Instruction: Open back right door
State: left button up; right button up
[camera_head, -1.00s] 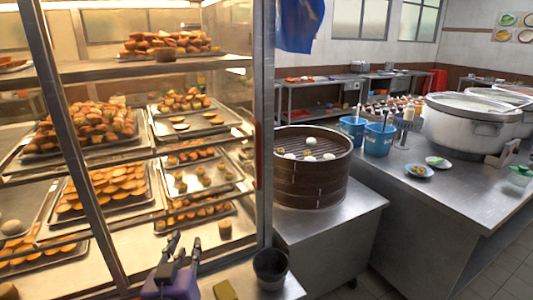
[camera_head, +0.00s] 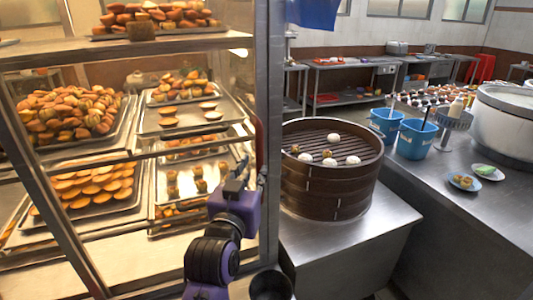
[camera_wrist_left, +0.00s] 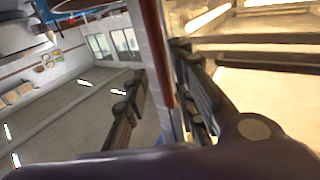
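The glass display cabinet fills the left of the head view, with its metal corner post (camera_head: 268,60) at the right end. A dark reddish upright handle (camera_head: 258,140) runs along this post. My purple left gripper (camera_head: 247,177) is raised at the handle's lower part. In the left wrist view, the gripper's two dark fingers (camera_wrist_left: 160,65) are apart, one on each side of the post and a brownish-red strip (camera_wrist_left: 158,45). Whether they touch it is unclear. The door looks closed. My right gripper is not in view.
Trays of pastries (camera_head: 85,120) fill the cabinet shelves. A round bamboo steamer (camera_head: 330,185) with white buns stands on a steel counter (camera_head: 350,240) close to the right of the post. Blue buckets (camera_head: 415,138) and a large pot (camera_head: 505,125) stand farther right.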

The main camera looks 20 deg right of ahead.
aim_at(259, 161)
pick_arm(q)
jog(key=shift+w+d, duration=0.2)
jog(key=shift+w, duration=0.15)
jog(key=x, duration=0.5)
jog(key=shift+w+d, duration=0.15)
jog(key=shift+w, duration=0.2)
jog(key=shift+w+d, duration=0.1)
jog(key=shift+w, duration=0.15)
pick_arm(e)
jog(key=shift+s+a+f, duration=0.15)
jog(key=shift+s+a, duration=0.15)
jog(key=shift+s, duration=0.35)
pick_arm(q)
grip_shut()
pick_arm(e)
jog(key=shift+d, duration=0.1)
